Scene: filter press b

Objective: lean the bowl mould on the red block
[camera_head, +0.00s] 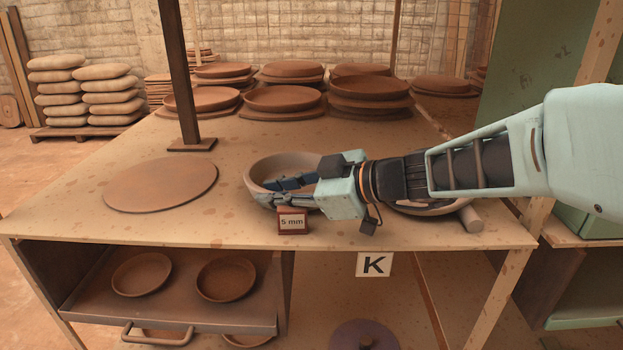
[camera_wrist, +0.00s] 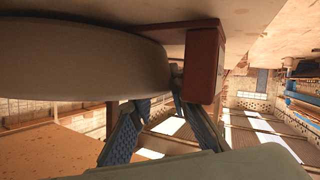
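The bowl mould (camera_head: 252,176) is a thick-walled, grey-brown bowl on the table. In the wrist view the bowl mould (camera_wrist: 75,65) fills the upper left. My gripper (camera_head: 275,191) is at its near wall, and its blue fingers also show in the wrist view (camera_wrist: 158,92). One finger goes behind the rim and the other lies outside, with the wall between; they look closed on it. The red block (camera_head: 292,222), labelled "5 mm", stands just in front. In the wrist view the red block (camera_wrist: 206,62) is close beside the bowl; contact is unclear.
A flat round clay slab (camera_head: 160,184) lies left of the bowl. Another round piece (camera_head: 432,207) and a short roller (camera_head: 469,219) are partly under my arm. A dark post (camera_head: 180,75) stands behind the slab. Stacked clay discs (camera_head: 285,98) fill the back.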

